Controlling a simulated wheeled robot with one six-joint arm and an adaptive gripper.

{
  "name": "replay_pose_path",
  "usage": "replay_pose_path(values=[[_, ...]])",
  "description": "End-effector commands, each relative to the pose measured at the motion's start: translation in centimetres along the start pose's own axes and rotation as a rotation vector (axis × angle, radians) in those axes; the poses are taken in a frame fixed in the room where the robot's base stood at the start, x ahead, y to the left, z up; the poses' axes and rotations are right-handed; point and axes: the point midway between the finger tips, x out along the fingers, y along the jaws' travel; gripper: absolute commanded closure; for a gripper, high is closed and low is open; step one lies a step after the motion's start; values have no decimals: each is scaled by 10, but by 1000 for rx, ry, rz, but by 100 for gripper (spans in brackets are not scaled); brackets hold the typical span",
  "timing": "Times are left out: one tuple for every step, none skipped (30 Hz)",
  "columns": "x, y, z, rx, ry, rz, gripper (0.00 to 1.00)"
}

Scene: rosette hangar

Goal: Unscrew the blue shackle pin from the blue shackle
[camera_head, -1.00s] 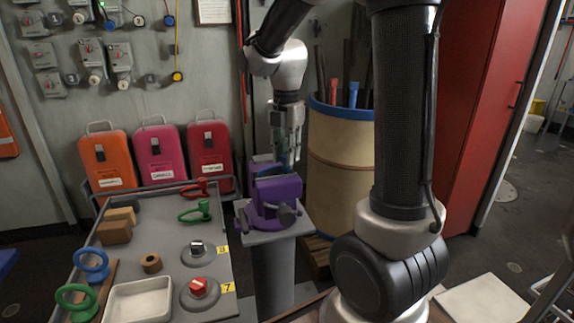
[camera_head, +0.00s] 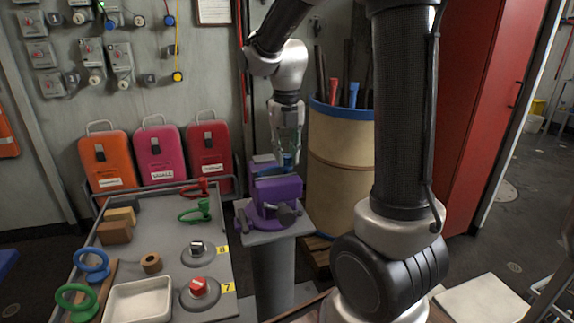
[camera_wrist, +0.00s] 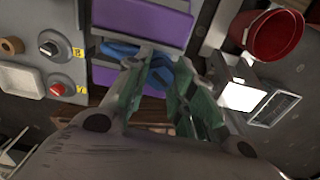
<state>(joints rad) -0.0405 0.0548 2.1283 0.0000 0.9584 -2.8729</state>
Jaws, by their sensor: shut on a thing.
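A purple vise (camera_head: 280,190) stands on a grey pedestal, and its jaws also show in the wrist view (camera_wrist: 150,25). The blue shackle (camera_wrist: 118,49) sits at the vise jaws, partly hidden by them and by my fingers. My gripper (camera_head: 287,150) points down just above the vise. In the wrist view my gripper (camera_wrist: 160,82) has its green-padded fingers shut on the blue shackle pin (camera_wrist: 161,73), which shows between the fingertips. The pin's thread is hidden, so I cannot tell how far it is in the shackle.
A tray table at left holds red (camera_head: 195,187) and green (camera_head: 196,211) shackles, round knobs and a white dish (camera_head: 138,301). A beige barrel (camera_head: 340,180) stands close right of the vise. Orange, pink and red cases line the wall behind.

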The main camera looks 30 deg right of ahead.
Motion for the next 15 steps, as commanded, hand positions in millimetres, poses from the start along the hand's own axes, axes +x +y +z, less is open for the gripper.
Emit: replay_pose_path(values=[[0, 0, 0, 0, 0, 0, 100], [0, 0, 0, 1, 0, 0, 100], [0, 0, 0, 1, 0, 0, 100], [0, 0, 0, 1, 0, 0, 100], [0, 0, 0, 2, 0, 0, 70], [0, 0, 0, 2, 0, 0, 63], [0, 0, 0, 2, 0, 0, 57], [0, 0, 0, 3, 0, 0, 52], [0, 0, 0, 3, 0, 0, 50], [0, 0, 0, 3, 0, 0, 50], [0, 0, 0, 3, 0, 0, 50], [0, 0, 0, 3, 0, 0, 50], [0, 0, 0, 3, 0, 0, 50], [0, 0, 0, 4, 0, 0, 50], [0, 0, 0, 4, 0, 0, 50]])
